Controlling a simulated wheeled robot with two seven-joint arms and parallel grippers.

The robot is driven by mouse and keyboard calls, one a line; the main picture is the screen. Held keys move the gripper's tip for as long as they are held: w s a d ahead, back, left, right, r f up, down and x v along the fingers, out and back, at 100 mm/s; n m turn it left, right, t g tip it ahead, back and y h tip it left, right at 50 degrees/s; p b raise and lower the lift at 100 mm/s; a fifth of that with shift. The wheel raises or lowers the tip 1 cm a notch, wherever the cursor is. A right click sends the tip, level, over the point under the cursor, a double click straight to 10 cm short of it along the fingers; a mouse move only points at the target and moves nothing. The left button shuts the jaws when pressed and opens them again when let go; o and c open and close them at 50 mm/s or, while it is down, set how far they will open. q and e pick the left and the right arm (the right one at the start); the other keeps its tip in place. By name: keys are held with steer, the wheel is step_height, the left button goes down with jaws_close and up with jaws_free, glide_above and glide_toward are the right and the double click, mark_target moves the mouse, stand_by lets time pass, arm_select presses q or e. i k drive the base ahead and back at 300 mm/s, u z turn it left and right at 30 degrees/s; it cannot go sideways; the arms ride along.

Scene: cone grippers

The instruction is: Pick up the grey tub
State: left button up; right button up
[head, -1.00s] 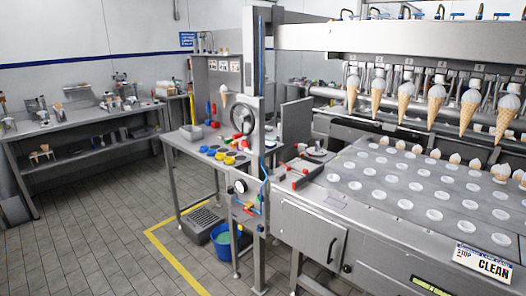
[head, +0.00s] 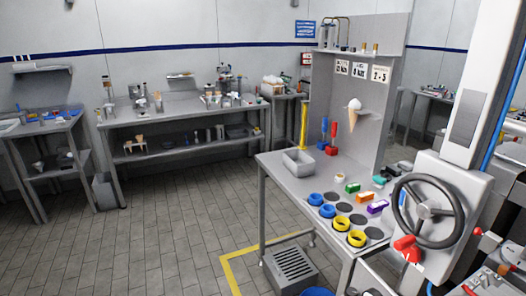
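The grey tub (head: 299,162) is an open rectangular container. It stands upright at the far left corner of the metal workbench (head: 286,182), in the middle of the head view. Neither of my grippers shows in the head view, and nothing is holding the tub.
On the bench are blue rings (head: 315,199), yellow rings (head: 341,223), coloured blocks (head: 377,206) and a back panel (head: 362,95). A handwheel (head: 428,211) on a machine column stands at the right. Tiled floor (head: 150,240) at the left is clear.

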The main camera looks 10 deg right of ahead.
mark_target(298, 163)
steer(key=i, duration=2)
steer(key=z, duration=0.1)
